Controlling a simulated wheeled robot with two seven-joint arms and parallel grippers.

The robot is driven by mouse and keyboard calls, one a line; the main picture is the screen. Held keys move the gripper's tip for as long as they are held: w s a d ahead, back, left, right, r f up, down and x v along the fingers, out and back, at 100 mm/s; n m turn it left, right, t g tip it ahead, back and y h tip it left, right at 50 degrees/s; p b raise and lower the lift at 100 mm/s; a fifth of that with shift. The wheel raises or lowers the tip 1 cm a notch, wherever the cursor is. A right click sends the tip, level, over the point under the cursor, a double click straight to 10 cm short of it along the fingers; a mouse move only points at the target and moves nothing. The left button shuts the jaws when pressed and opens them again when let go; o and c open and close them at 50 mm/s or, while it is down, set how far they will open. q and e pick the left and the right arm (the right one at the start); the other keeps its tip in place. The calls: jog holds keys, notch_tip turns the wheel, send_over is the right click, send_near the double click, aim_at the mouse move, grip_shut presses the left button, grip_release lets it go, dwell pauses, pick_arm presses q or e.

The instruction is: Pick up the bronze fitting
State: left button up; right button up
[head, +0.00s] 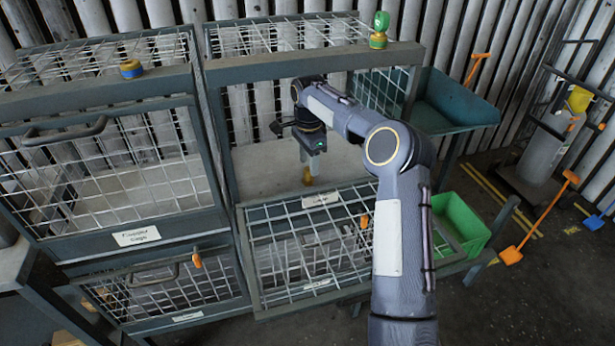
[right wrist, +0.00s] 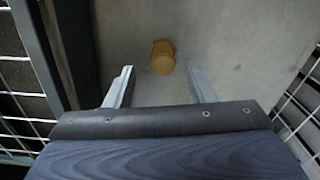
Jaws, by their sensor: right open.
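The bronze fitting (right wrist: 163,57) is a small, rounded, yellow-brown piece on the grey floor of the right cage compartment. In the head view the fitting (head: 307,177) shows just below my right gripper (head: 311,163), which reaches in through the open front of the cage. In the right wrist view the two fingers of my right gripper (right wrist: 159,70) are spread apart, with the fitting between and slightly beyond their tips. Nothing is held, and I cannot tell the exact height of the tips above the floor. My left gripper is not in view.
Wire mesh panels surround the compartment, with a lowered mesh door (head: 325,245) in front and a top beam (head: 290,65) above my arm. A closed cage (head: 110,180) stands to the left. A teal tray (head: 455,95) and green bin (head: 462,222) are at right.

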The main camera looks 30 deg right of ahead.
aim_at(308, 169)
notch_tip(308, 169, down, 4)
jog(key=shift+w+f, duration=0.15)
jog(key=shift+c, duration=0.4)
jog(key=c, duration=1)
grip_shut()
jog(key=shift+r, duration=0.2)
